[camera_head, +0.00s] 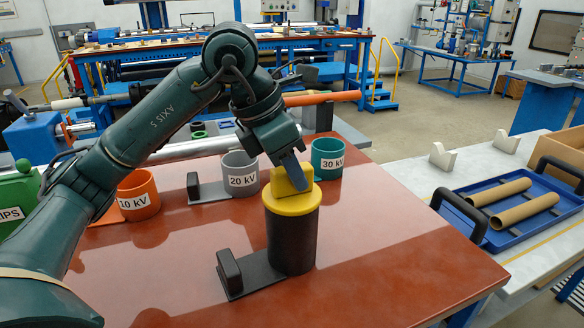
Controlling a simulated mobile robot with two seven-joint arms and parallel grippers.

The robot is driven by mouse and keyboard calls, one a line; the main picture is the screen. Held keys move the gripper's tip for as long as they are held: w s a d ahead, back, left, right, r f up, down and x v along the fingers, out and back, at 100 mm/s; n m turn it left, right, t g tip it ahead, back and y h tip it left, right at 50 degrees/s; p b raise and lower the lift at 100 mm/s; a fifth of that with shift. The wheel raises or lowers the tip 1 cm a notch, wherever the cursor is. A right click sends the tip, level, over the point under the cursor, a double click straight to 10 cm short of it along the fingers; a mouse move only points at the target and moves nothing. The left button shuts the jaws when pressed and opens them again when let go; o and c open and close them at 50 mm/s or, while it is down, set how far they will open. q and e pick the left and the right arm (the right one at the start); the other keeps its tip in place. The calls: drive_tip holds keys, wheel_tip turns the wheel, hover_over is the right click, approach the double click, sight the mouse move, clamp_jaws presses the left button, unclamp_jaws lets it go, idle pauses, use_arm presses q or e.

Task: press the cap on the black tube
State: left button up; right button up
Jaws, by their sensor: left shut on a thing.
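The black tube (291,240) stands upright on the red table, beside a small black block on a flat base (229,267). A yellow cap (291,203) sits over the tube's top, its round rim level with the opening. My left gripper (290,174) reaches down from above and is shut on the cap's raised yellow part. The gripper's near finger hides part of that raised part. Whether the cap is fully seated cannot be told. My right gripper is not in view.
Labelled cups stand behind: orange 10 kV (138,196), grey 20 kV (241,174) and teal 30 kV (327,158). The red table (400,255) is clear to the right. A blue tray (520,232) with two brown tubes lies on the bench at right.

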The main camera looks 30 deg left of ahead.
use_arm(q)
drive_tip(key=o, duration=1)
drive_tip(key=shift+o, duration=0.2)
drive_tip(key=shift+v, duration=1)
drive_tip(key=p+v, duration=0.2)
drive_tip(key=v, duration=0.9)
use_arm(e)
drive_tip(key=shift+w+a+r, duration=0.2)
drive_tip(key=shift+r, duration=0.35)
